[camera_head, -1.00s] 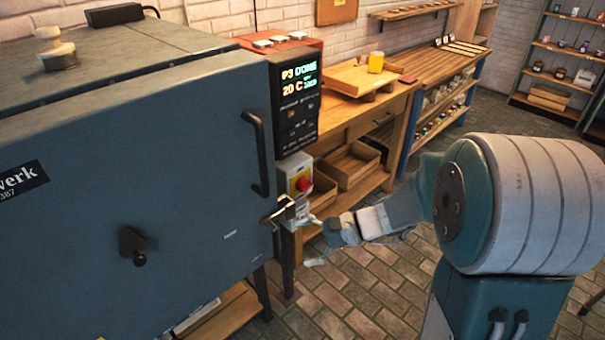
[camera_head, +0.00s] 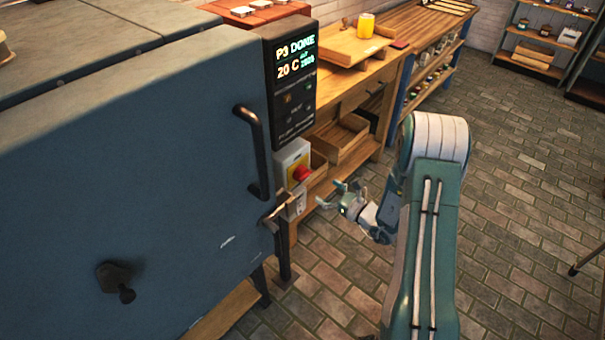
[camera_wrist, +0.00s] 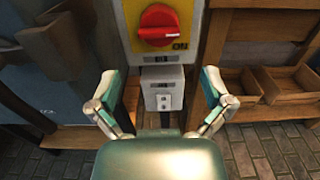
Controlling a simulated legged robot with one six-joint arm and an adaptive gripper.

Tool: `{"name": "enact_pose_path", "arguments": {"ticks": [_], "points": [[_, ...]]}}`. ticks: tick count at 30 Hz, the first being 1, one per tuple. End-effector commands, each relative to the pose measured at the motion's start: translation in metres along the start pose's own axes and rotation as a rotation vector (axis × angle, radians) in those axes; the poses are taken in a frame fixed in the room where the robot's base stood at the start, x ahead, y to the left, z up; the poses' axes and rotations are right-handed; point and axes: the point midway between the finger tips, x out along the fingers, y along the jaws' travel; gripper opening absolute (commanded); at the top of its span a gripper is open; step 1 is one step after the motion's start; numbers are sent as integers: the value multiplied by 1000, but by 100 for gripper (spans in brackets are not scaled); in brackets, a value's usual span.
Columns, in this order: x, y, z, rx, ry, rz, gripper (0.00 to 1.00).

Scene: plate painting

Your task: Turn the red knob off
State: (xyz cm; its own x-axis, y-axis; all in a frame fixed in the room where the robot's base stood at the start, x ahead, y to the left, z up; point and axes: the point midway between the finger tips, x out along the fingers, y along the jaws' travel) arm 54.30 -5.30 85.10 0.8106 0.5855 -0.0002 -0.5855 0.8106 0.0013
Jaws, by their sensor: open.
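The red knob (camera_head: 301,173) sits on a yellow plate on a grey switch box (camera_head: 290,153), at the right side of the blue kiln. In the wrist view the knob (camera_wrist: 158,25) is at the top centre, its grip bar lying roughly level, with lettering that seems to read "ON" at its lower right. My gripper (camera_head: 337,196) is open and empty, to the right of and slightly below the knob, apart from it. In the wrist view the open fingers of my gripper (camera_wrist: 161,92) stand either side of a smaller grey box below the knob.
The blue kiln (camera_head: 120,170) fills the left, with a dark door handle (camera_head: 254,150) and a metal latch (camera_head: 274,211) close to the switch box. A display panel (camera_head: 292,80) is above the box. A wooden workbench (camera_head: 340,95) stands behind. Brick floor (camera_head: 500,200) at right is clear.

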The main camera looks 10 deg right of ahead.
Motion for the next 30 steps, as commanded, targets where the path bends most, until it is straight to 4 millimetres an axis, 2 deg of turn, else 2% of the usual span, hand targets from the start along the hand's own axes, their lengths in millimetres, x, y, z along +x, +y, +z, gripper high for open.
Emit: {"name": "enact_pose_path", "arguments": {"ticks": [6,12,18,25,26,27,29,30], "points": [[43,2,0,-2,-1,6,100],[74,1,0,-2,0,4,100],[87,1,0,-1,0,3,100],[87,1,0,-1,0,2,100],[87,1,0,-1,0,2,91],[87,1,0,-1,0,2,73],[87,1,0,-1,0,2,46],[87,1,0,-1,0,3,29]]}}
